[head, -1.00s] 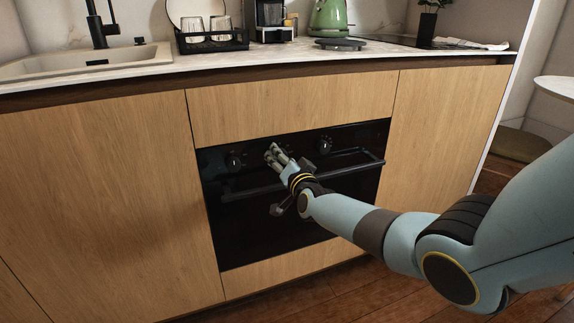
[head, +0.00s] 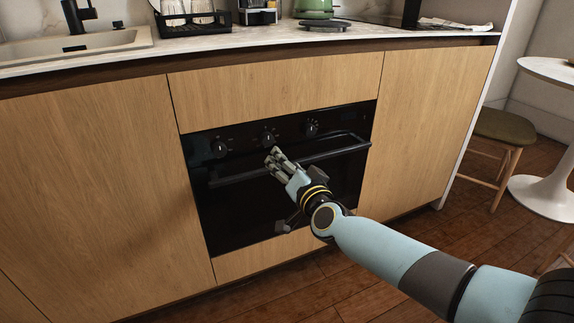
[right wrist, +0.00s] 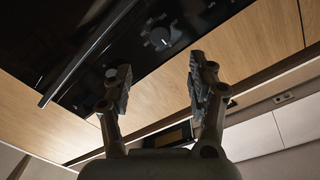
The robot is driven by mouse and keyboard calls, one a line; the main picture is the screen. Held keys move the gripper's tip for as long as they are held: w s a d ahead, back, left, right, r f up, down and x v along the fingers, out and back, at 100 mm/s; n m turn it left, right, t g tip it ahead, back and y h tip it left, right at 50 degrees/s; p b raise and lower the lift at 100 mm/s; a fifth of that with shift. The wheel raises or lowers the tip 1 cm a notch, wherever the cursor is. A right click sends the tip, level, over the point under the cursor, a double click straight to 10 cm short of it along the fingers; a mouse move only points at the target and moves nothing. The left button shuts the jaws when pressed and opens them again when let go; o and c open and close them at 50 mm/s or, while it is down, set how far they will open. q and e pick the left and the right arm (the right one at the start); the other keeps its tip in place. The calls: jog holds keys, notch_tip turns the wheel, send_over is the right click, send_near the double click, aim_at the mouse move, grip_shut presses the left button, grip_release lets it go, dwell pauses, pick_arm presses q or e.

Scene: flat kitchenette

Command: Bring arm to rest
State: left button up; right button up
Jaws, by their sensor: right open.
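My right arm comes in from the lower right in the head view. Its right gripper (head: 276,155) is in front of the black oven (head: 230,222), near the oven handle (head: 235,177) and just below the middle knob (head: 268,139). In the right wrist view the two fingers of the right gripper (right wrist: 160,85) stand apart with nothing between them. The oven front and a knob (right wrist: 160,38) show beyond the fingers there. I cannot tell from the head view whether the fingers touch the handle. My left gripper is in neither view.
Wooden cabinet fronts (head: 90,190) flank the oven. Above is the counter (head: 370,40) with a sink (head: 80,52), a dish rack (head: 195,24) and a green kettle (head: 314,8). A stool (head: 503,125) and a white table (head: 550,72) stand at the right. Wooden floor shows below.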

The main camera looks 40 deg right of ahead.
dwell(0.3)
jog(key=s+a+f+n+g+y+p, duration=0.2)
jog(key=s+a+f+n+g, duration=0.15)
jog(key=s+f, duration=0.9)
jog(key=s+a+f+n+g+y+p, duration=0.1)
jog(key=s+a+f+n+g+p, duration=0.3)
jog(key=s+f, duration=0.85)
jog(key=s+f+n+g, duration=0.1)
jog(key=s+f+g, duration=0.2)
jog(key=s, duration=0.7)
jog(key=s+f+n+g, duration=0.1)
jog(key=s+f+g, duration=0.2)
jog(key=s, duration=0.7)
jog(key=s+f+n+g, duration=0.1)
jog(key=s+f+g, duration=0.2)
jog(key=s, duration=0.7)
jog(key=shift+s+f+y, duration=0.25)
jog(key=shift+s+y, duration=0.15)
jog(key=shift+d+n, duration=0.1)
jog(key=shift+n, duration=0.15)
